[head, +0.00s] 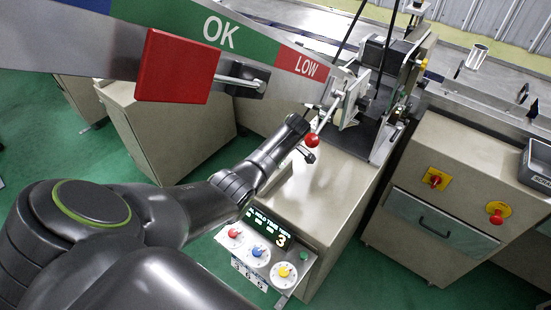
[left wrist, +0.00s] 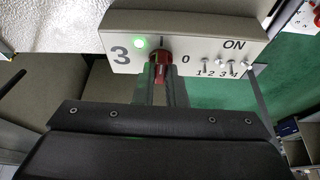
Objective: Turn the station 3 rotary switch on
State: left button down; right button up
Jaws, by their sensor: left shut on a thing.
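In the left wrist view a pale switch box (left wrist: 118,25) carries a large black 3. On it is a red rotary switch knob (left wrist: 160,58), with a short upright mark above it and a 0 to its right. A green lamp (left wrist: 140,42) glows beside the 3. My left gripper (left wrist: 161,75) has its fingers close on either side of the knob and is shut on it. The knob's lower part is hidden between the fingers. In the head view my left arm reaches the machine, but its fingertips cannot be made out. My right gripper is not in view.
Small toggle switches (left wrist: 222,66) sit under ON, right of the knob. In the head view a red ball handle (head: 312,140) is close by my arm, and a dial panel (head: 262,256) stands below it. A large OK/LOW gauge sign (head: 235,40) crosses above.

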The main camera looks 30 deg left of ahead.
pick_arm(q)
jog(key=shift+r, duration=0.1)
jog(key=c, duration=1.5)
grip_release()
jog(key=shift+v, duration=3.75)
